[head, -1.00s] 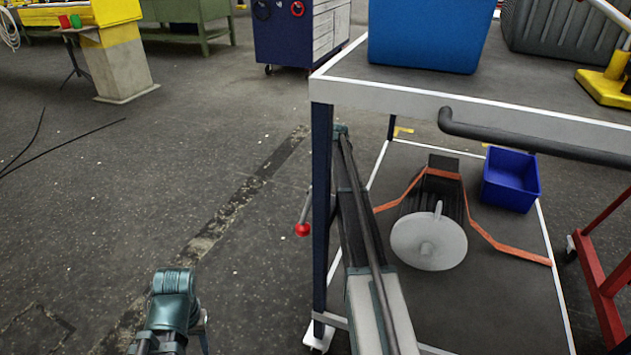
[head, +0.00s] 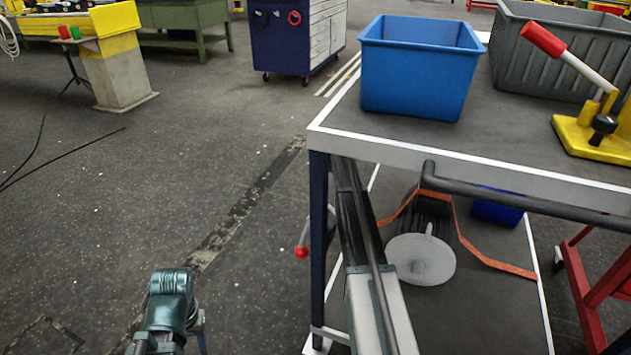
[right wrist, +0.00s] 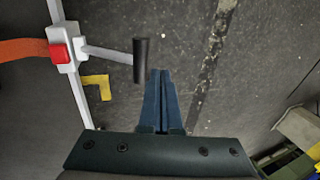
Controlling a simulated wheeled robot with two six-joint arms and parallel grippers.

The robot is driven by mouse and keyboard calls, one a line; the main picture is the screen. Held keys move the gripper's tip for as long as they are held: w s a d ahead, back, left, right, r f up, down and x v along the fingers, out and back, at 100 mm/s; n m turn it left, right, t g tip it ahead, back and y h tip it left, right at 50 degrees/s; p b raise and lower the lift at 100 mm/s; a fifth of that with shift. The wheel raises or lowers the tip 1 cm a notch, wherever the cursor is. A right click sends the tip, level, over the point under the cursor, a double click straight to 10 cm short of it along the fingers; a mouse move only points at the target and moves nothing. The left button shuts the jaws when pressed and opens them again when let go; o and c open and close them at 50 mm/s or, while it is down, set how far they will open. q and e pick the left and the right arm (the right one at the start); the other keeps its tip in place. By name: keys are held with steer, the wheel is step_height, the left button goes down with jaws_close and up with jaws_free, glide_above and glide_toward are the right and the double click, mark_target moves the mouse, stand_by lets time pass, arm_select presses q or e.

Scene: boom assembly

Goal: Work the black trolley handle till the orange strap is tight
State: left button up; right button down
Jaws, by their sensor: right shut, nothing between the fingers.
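In the right wrist view a black handle (right wrist: 141,61) sits on the end of a grey lever. The lever runs from a white bracket with a red block (right wrist: 60,53). My right gripper (right wrist: 161,74) is shut and empty, its fingertips just right of the black handle with a small gap showing. The orange strap (right wrist: 22,49) enters from the left to the bracket. In the head view the orange strap (head: 463,232) lies over a dark motor-like body with a pale disc (head: 420,259) on the lower shelf. The trolley top hides my right gripper there.
The trolley's top shelf (head: 340,117) carries a blue bin (head: 412,85), a grey crate (head: 545,60) and a yellow lever base (head: 590,138). A dark push bar (head: 530,195) runs along its front. A red-knobbed lever (head: 302,251) stands by the left leg.

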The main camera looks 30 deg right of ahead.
stand_by(0.3)
steer(key=s+d+r+t+y+p, duration=0.2)
steer(key=s+d+r+p, duration=0.3)
steer(key=s+d+r, duration=0.2)
steer(key=shift+s+r, duration=0.45)
steer(key=shift+s, duration=0.15)
steer(key=shift+d+f, duration=0.1)
steer(key=b, duration=1.1)
glide_above(330, 207)
steer(key=w, duration=0.2)
steer(key=f, duration=1)
steer(key=shift+a+f, duration=0.35)
steer(key=shift+w+a+f, duration=0.25)
steer(key=shift+a+f, duration=0.05)
steer(key=shift+f, duration=0.15)
steer(key=shift+r, duration=0.1)
